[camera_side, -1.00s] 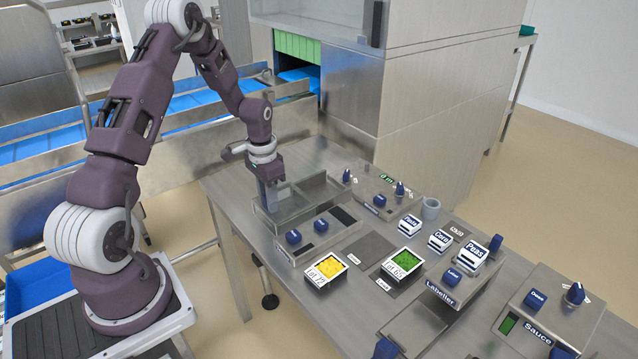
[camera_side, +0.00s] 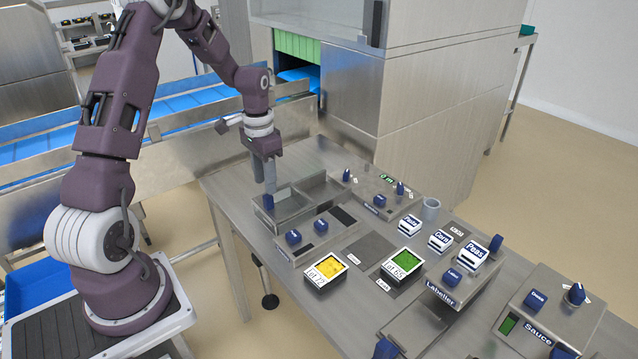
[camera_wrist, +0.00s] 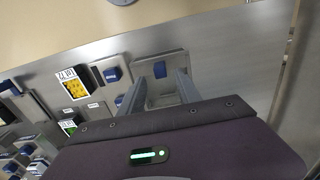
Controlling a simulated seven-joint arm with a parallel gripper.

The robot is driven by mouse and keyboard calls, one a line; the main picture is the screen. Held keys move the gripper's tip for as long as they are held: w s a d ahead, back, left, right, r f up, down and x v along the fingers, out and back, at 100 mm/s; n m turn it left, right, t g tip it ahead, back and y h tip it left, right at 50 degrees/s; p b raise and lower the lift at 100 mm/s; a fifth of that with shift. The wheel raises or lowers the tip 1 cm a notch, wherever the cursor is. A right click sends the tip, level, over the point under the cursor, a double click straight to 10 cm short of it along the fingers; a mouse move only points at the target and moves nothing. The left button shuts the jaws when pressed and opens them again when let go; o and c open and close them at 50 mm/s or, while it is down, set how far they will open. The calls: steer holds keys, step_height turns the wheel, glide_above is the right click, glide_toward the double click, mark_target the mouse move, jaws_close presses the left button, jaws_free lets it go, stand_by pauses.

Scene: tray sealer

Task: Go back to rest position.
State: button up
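My gripper (camera_side: 264,188) hangs above the left compartment of a metal two-compartment bin (camera_side: 290,222) on the steel table. Its two fingers point down and stand apart with nothing between them. A small blue block (camera_side: 268,202) is in that left compartment, just below the fingertips. In the wrist view my gripper (camera_wrist: 162,78) shows as two spread fingers, with the blue block (camera_wrist: 160,69) seen beyond the gap between them.
A tray of yellow food (camera_side: 325,269) and a tray of green food (camera_side: 409,256) lie on the table. The labeller (camera_side: 440,291), the sauce unit (camera_side: 545,312) and several blue-knobbed pieces stand at right. A conveyor (camera_side: 190,110) runs behind. The air above the bin is free.

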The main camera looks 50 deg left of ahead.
steer(key=s+d+r+t+y, duration=0.15)
steer(key=s+d+r, duration=0.25)
steer(key=d+r, duration=1.05)
steer(key=s+d+r+t, duration=0.2)
steer(key=s+d+r, duration=0.1)
steer(key=s, duration=0.5)
steer(key=s+d+r+t+h, duration=0.1)
steer(key=s+d+r+t, duration=0.1)
steer(key=s+d, duration=0.4)
steer(key=shift+s+r, duration=0.65)
steer(key=shift+s, duration=0.4)
steer(key=shift+d+h, duration=0.1)
steer(key=shift+h, duration=0.15)
